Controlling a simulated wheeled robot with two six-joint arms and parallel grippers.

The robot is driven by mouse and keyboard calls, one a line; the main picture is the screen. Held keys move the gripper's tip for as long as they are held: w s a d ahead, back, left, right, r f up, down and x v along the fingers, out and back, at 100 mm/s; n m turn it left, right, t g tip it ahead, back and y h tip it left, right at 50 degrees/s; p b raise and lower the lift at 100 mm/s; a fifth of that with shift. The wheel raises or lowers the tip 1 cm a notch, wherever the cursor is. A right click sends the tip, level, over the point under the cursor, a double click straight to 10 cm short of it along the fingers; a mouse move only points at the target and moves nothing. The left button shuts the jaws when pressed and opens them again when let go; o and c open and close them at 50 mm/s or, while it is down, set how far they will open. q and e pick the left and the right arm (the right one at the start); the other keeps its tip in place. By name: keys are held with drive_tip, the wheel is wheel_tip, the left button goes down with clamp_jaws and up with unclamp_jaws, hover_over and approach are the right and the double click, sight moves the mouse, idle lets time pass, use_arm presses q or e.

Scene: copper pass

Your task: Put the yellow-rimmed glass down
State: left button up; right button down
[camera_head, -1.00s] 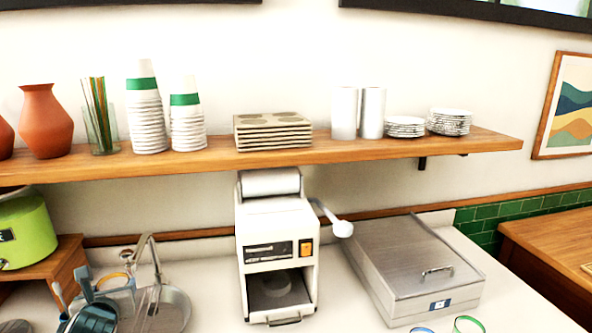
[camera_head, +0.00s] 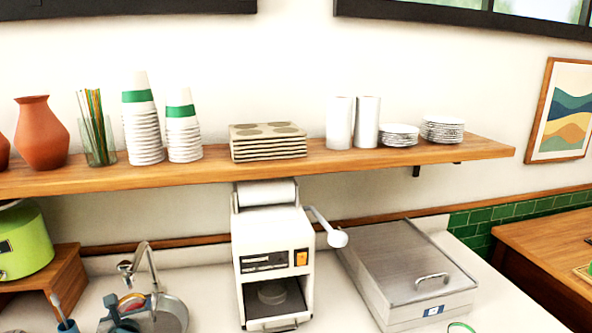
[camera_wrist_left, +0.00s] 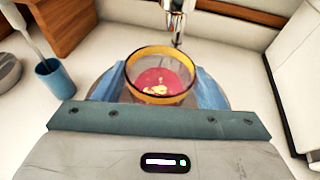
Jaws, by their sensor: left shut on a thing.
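The yellow-rimmed glass (camera_wrist_left: 160,97) is upright between the blue fingers of my left gripper (camera_wrist_left: 158,86) in the left wrist view. Reddish-pink contents with a pale yellow patch show inside it. The gripper is shut on the glass. In the head view the left gripper (camera_head: 130,318) is at the lower left, in front of the round sink, and the glass (camera_head: 132,300) shows small between its fingers. The glass's base is hidden, so I cannot tell its height above the surface. My right gripper is not in view.
A round metal sink (camera_head: 176,314) with a tap (camera_head: 148,264) lies close to the glass. A blue cup (camera_wrist_left: 54,80) holding a brush stands to the left. A white machine (camera_head: 272,262) and a metal-lidded box (camera_head: 410,272) stand to the right. A green glass rim (camera_head: 460,327) shows at the bottom.

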use_arm(q)
drive_tip(key=w+p, duration=0.1)
drive_tip(key=w, duration=0.1)
drive_tip(key=shift+w+r, duration=0.1)
drive_tip(key=shift+w, duration=0.25)
drive_tip(key=shift+d+f, duration=0.1)
drive_tip(key=shift+f, duration=0.55)
drive_tip(key=b+v, duration=0.4)
drive_tip(key=v, duration=0.8)
drive_tip(key=shift+w+r, duration=0.2)
drive_tip(key=shift+r, duration=0.15)
drive_tip(key=shift+d, duration=0.1)
